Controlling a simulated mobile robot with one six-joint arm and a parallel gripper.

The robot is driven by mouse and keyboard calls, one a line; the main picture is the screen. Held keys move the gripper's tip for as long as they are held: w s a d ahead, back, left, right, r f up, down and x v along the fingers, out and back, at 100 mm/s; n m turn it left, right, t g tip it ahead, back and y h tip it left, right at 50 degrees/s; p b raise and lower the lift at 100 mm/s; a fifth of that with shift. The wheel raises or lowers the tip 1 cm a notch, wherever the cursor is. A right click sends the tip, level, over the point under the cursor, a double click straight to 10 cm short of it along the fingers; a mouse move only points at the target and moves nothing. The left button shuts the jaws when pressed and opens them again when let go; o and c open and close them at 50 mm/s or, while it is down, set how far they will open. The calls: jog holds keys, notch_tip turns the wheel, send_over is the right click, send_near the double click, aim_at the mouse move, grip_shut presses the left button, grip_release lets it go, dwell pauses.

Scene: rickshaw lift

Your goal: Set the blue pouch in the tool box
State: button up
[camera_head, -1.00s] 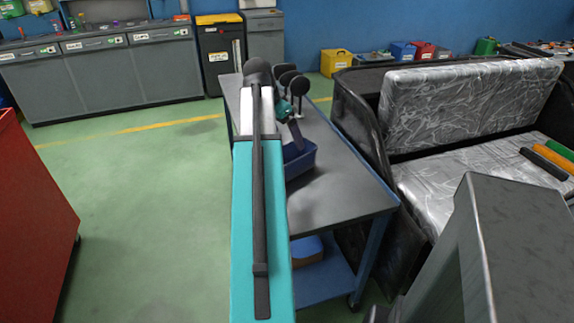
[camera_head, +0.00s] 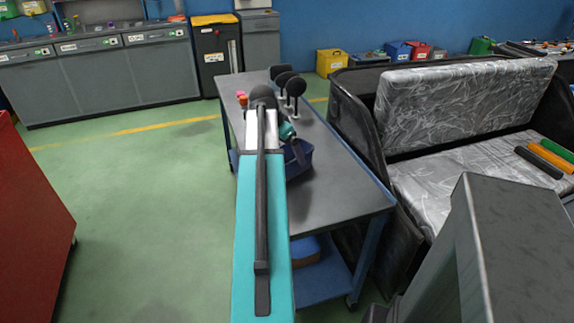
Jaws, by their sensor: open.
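A dark blue open box (camera_head: 303,170), which looks like the tool box, stands on the cart's grey top, partly behind my arm. My gripper (camera_head: 299,154) is a small dark shape below the teal wrist, at the box's opening. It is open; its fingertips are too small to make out. I cannot make out the blue pouch in this view. It may be hidden behind my arm or inside the box.
The blue cart's grey top (camera_head: 340,200) is clear to the right and front. Black round discs (camera_head: 297,87) on stands and small orange and pink items (camera_head: 242,99) are at its far end. A plastic-wrapped seat (camera_head: 455,110) stands close right; a red cabinet (camera_head: 35,220) is left.

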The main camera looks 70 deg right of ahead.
aim_at(291, 159)
jog(key=shift+d+f, duration=0.1)
jog(key=shift+f, duration=0.15)
jog(key=shift+p+x, duration=0.35)
jog(key=shift+x, duration=2.15)
jog(key=shift+w, duration=0.15)
jog(key=c, duration=1.3)
jog(key=shift+o, duration=0.2)
jog(key=shift+r, duration=0.1)
